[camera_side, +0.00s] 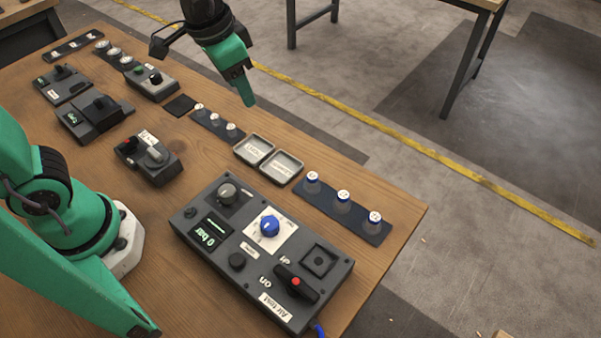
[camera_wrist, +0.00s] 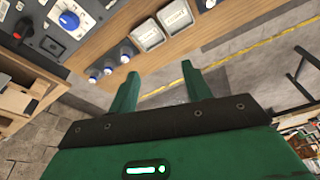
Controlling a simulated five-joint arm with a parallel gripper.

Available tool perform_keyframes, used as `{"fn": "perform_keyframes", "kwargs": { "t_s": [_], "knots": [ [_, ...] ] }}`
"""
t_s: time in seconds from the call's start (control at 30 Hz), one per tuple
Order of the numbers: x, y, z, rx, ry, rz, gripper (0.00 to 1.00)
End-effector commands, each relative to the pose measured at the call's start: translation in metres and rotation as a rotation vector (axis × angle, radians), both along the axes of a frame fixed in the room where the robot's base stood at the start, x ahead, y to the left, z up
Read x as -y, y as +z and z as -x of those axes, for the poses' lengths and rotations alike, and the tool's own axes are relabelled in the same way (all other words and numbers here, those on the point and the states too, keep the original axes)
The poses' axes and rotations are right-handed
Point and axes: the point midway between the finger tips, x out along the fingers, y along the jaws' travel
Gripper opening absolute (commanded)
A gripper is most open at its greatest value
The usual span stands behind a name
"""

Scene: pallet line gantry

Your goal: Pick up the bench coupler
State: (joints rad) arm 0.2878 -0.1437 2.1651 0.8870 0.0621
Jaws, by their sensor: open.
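No piece in view is readably marked as the bench coupler, so I cannot tell which it is. Three small pieces with white-and-blue tops (camera_side: 343,196) stand upright in a row on a dark strip near the bench's right end; they also show in the wrist view (camera_wrist: 108,70). Three similar, smaller pieces (camera_side: 214,118) stand on another dark strip left of two grey trays. My gripper (camera_side: 243,90) is open and empty, raised near the bench's far edge. In the wrist view the green fingers (camera_wrist: 159,74) are spread with nothing between them.
Two labelled grey trays (camera_side: 283,167) lie between the strips. A large dark air-test panel (camera_side: 237,262) with a blue knob (camera_side: 270,225) stands in front. Several small control boxes (camera_side: 148,158) crowd the left. A yellow floor line (camera_side: 400,149) runs beyond the bench.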

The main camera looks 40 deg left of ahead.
Motion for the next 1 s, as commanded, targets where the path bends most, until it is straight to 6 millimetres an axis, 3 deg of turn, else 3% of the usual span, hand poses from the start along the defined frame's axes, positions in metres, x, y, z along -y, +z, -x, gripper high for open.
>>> {"fn": "perform_keyframes", "kwargs": {
  "t_s": [0.3,0.6,0.8,1.0],
  "knots": [
    [0.057,-0.044,-0.030,-0.098,-0.140,-0.040,0.49],
    [0.109,-0.094,-0.043,-0.179,-0.263,-0.082,0.49],
    [0.128,-0.115,-0.044,-0.206,-0.307,-0.098,0.49],
    [0.132,-0.119,-0.045,-0.212,-0.316,-0.102,0.49]
  ]
}}
